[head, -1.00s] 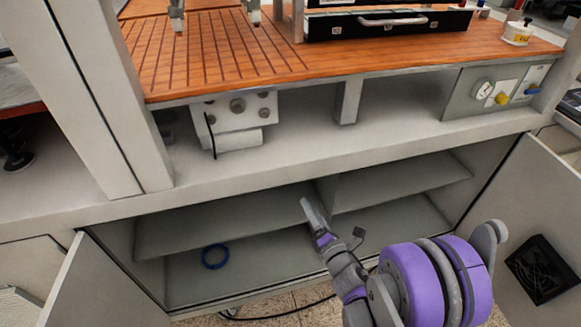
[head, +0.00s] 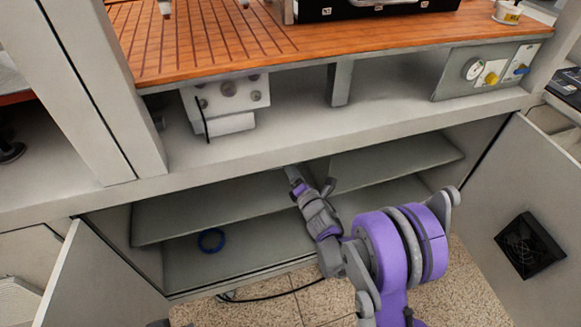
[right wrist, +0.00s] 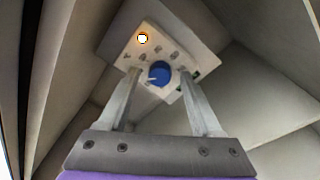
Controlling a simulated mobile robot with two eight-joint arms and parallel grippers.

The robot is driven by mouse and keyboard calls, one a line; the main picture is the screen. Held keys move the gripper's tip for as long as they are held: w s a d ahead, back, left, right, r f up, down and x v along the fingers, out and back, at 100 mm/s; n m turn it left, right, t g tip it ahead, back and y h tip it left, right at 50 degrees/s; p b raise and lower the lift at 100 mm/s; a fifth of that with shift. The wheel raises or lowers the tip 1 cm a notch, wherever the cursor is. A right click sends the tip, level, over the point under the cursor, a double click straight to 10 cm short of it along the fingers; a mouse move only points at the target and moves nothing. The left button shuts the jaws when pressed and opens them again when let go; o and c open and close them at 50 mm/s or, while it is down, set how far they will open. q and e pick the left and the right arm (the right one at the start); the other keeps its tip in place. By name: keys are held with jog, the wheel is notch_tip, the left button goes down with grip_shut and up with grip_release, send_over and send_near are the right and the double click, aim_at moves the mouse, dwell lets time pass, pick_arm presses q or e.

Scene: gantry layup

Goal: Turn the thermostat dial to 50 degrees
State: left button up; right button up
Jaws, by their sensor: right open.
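The blue thermostat dial (right wrist: 159,74) shows in the right wrist view, on a white panel (right wrist: 125,58) with small markings around it. A pale pointer mark is on the dial's lower left side; the markings are too small to read. In the head view my right gripper (head: 292,175) reaches into the open cabinet; the thermostat is hidden there. My left gripper is not in view.
The cabinet has a shelf (head: 230,208) and open doors (head: 105,275) at both sides. A blue ring (head: 211,241) lies in its lower left part. Above are the wooden table (head: 215,40) and a panel with a gauge (head: 473,69). A black cable (head: 270,294) lies on the floor.

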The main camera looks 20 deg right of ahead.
grip_shut()
jog(key=shift+m, duration=0.3)
jog(key=shift+a+m+t+h+b, duration=0.15)
jog(key=shift+m+h+b, duration=0.5)
jog(key=shift+m, duration=4.05)
jog(key=shift+m+t+h+b, duration=0.25)
jog(key=shift+m+b, duration=0.65)
jog(key=shift+m, duration=3.8)
jog(key=shift+a+m+t+h+b, duration=0.1)
jog(key=shift+m+h+b, duration=0.55)
jog(key=shift+m, duration=4.05)
